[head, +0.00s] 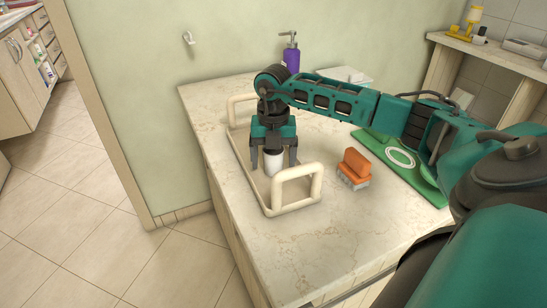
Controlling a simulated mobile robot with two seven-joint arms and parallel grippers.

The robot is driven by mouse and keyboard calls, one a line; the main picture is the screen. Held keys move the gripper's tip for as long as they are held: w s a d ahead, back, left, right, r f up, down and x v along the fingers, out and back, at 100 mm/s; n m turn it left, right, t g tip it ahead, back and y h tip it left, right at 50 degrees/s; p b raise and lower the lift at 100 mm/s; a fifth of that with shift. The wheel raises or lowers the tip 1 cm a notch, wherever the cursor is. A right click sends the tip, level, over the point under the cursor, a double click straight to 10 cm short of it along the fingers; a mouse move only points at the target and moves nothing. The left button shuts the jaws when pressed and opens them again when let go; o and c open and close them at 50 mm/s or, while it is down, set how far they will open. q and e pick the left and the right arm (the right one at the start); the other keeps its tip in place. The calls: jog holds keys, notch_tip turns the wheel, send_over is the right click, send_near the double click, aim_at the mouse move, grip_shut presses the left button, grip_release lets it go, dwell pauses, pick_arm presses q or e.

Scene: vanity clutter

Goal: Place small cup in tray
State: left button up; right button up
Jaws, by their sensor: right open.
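The small white cup (274,161) stands upright in or just above the cream tray (247,171); I cannot tell if it touches the tray floor. The tray has raised handles at its near and far ends and lies at the left part of the counter. My right gripper (273,164) points down over the cup, its fingers apart on either side of it. The cup's top is partly hidden by the gripper. My left gripper does not show.
An orange brush (355,165) stands on the counter right of the tray. A green mat (384,143) with a white ring lies farther right. A purple soap bottle (291,58) stands at the back by the wall. The counter's front area (310,240) is clear.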

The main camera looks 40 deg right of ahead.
notch_tip(320, 180, up, 12)
jog(key=p, duration=0.1)
jog(key=shift+r, duration=0.15)
dwell(0.6)
